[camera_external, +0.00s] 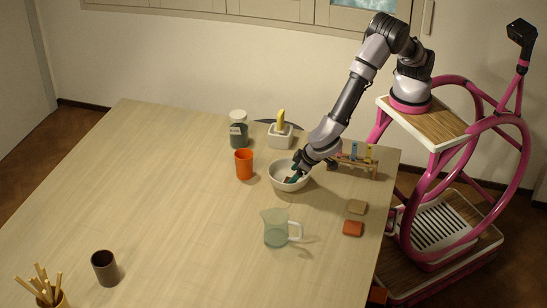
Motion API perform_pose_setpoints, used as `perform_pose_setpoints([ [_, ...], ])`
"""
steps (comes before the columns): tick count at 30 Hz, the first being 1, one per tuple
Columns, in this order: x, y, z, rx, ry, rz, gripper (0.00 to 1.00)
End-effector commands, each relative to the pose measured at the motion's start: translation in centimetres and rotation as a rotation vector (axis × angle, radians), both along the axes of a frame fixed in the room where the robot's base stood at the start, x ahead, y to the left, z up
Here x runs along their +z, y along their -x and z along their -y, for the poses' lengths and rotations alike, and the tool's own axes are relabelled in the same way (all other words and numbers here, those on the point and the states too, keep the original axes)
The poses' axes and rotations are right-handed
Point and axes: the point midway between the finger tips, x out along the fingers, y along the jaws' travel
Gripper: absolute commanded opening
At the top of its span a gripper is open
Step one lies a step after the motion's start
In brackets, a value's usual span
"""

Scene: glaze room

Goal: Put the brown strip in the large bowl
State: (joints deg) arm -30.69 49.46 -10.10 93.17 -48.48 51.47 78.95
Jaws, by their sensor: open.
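The large white bowl (275,181) stands on the table right of the middle. My gripper (293,178) reaches down into it from the upper right, its teal fingers open and low over the inside. A small reddish-brown piece shows in the bowl by the fingertips; it may be the brown strip, but the fingers cover part of it and I cannot tell whether they touch it. A small wooden rack (360,167) with upright coloured strips, blue and yellow among them, stands right of the bowl, partly behind my arm.
An orange cup (244,164), a dark jar (238,130) and a white pot with a yellow item (280,138) stand near the bowl. A glass jug (276,229) is in front. A tan block (356,207) and a red block (353,228) lie right. The table's left is largely clear.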

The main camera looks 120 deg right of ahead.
Motion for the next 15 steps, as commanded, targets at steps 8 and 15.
perform_pose_setpoints([
  [8, -0.1, 0.1, -0.1, 0.001, 0.000, -0.002, 0.84],
  [15, 2.2, 0.0, -0.1, 0.000, -0.002, 0.002, 0.84],
])
